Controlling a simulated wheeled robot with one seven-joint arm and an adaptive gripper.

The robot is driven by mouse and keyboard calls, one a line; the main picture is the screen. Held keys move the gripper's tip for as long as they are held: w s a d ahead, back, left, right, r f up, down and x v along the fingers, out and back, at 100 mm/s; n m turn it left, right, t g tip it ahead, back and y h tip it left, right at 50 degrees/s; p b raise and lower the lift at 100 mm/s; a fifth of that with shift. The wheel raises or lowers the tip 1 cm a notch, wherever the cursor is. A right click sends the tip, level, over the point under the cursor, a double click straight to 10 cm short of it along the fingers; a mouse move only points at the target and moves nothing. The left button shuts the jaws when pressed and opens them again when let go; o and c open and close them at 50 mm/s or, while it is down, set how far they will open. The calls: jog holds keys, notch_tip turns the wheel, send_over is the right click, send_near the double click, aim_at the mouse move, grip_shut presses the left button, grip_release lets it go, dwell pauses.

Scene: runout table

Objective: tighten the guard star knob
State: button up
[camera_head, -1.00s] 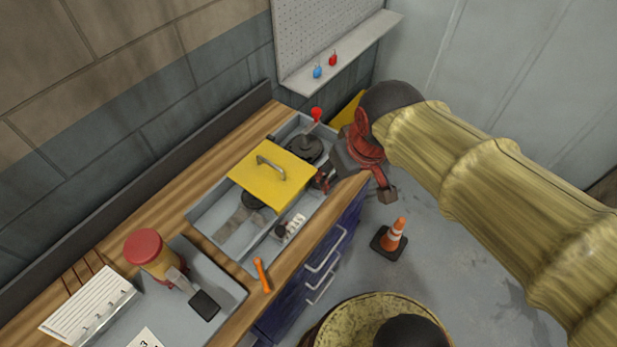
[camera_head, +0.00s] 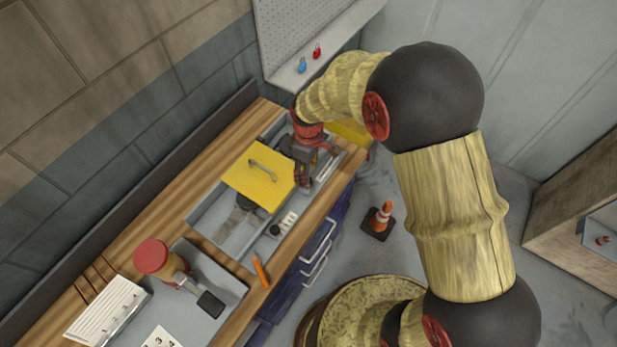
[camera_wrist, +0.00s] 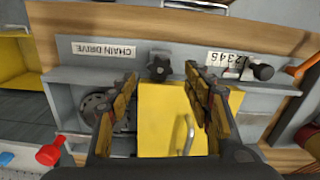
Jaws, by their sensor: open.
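The black star knob (camera_wrist: 159,67) shows in the wrist view on the grey rail, just beyond the edge of the yellow guard (camera_wrist: 160,115). My gripper (camera_wrist: 161,72) is open and empty, with one finger on each side of the knob in that view. I cannot tell how far above the knob the fingertips are. In the head view my gripper (camera_head: 304,178) is at the right end of the yellow guard (camera_head: 255,181) and hides the knob. The guard lies flat over the grey housing (camera_head: 208,212) and has a metal handle.
A CHAIN DRIVE label (camera_wrist: 104,50) sits beside the knob. An orange tool (camera_head: 261,272) lies near the bench edge.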

jog(key=shift+f, duration=2.55)
jog(key=c, duration=0.3)
jog(key=c, duration=0.8)
jog(key=shift+c, duration=0.2)
jog(key=shift+m, duration=0.9)
jog(key=o, duration=1.1)
jog(key=shift+o, duration=0.2)
